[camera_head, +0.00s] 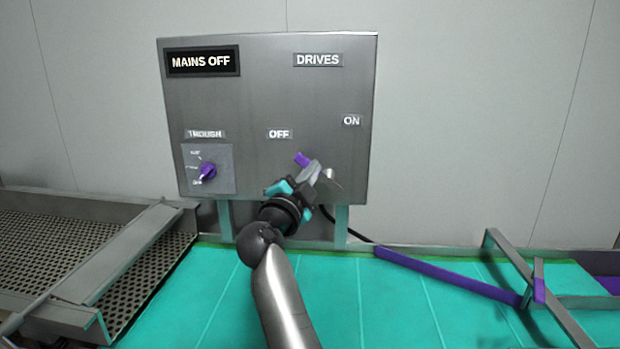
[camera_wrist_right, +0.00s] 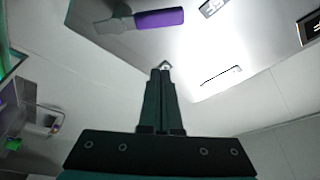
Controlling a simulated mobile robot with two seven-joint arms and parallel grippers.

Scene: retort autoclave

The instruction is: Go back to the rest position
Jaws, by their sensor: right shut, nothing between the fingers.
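My right gripper (camera_head: 318,172) is in front of the lower part of a grey control panel (camera_head: 270,90). Its two fingers lie together in the right wrist view (camera_wrist_right: 160,70), with nothing between them. A lever with a purple grip (camera_head: 302,159) sits on the panel by the gripper, between the OFF and ON labels; the gripper hides part of it in the head view. In the right wrist view the purple grip (camera_wrist_right: 160,18) is beyond the fingertips and appears apart from them. My left gripper is not in view.
The panel has a purple rotary knob (camera_head: 208,171) at lower left and a MAINS OFF sign (camera_head: 203,61). A perforated metal trough (camera_head: 45,245) is at left. A metal frame with a purple bar (camera_head: 450,277) stands at right over the teal surface (camera_head: 385,310).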

